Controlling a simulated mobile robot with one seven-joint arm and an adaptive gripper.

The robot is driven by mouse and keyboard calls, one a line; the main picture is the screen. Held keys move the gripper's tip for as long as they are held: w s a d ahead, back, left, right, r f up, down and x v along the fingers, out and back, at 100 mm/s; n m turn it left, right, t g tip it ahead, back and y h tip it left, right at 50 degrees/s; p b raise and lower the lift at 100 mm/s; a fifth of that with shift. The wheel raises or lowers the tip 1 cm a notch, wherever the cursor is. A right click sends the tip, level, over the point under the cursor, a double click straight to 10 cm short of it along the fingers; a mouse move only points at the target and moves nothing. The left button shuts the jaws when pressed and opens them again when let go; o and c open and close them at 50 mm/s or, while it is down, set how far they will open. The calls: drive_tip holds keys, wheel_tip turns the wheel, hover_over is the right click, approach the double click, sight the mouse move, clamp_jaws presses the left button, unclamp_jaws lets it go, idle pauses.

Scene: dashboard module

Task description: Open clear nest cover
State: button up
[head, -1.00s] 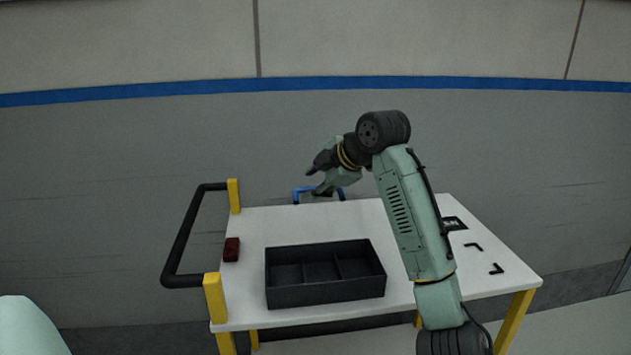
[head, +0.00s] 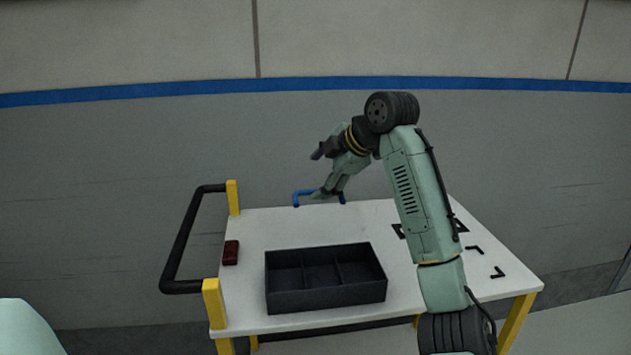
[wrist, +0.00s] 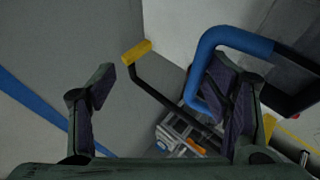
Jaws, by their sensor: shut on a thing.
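My gripper (head: 318,174) is above the back edge of the white table. Its two fingers stand well apart in the wrist view (wrist: 165,95). A blue handle (head: 318,192) at the table's back edge is close to the lower fingertip. In the wrist view the blue handle (wrist: 203,60) curves along the right finger and partly behind it. I cannot tell whether they touch, and I see nothing solid in the middle of the gap between the fingers. I cannot make out a clear cover or a nest with certainty.
A black tray with compartments (head: 322,300) stands on the white table (head: 285,225). A dark red block (head: 231,252) lies left of it. A black cart handle (head: 182,240) with yellow ends juts out left. Black corner marks (head: 497,272) lie at right, partly behind my arm.

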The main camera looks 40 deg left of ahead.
drive_tip(key=shift+o, duration=0.3)
drive_tip(key=shift+t+y, duration=0.3)
drive_tip(key=shift+t, duration=0.1)
drive_tip(key=r, duration=0.1)
drive_tip(key=w+d+r, duration=0.1)
drive_tip(key=r, duration=0.2)
drive_tip(key=shift+w+d, duration=0.15)
drive_tip(key=shift+v, duration=1.05)
drive_tip(key=c, duration=0.5)
drive_tip(key=shift+w+r, duration=0.25)
drive_tip(key=shift+r, duration=0.5)
drive_tip(key=shift+w+r, duration=0.25)
drive_tip(key=shift+r, duration=0.5)
drive_tip(key=v, duration=1.2)
drive_tip(key=shift+w, duration=0.1)
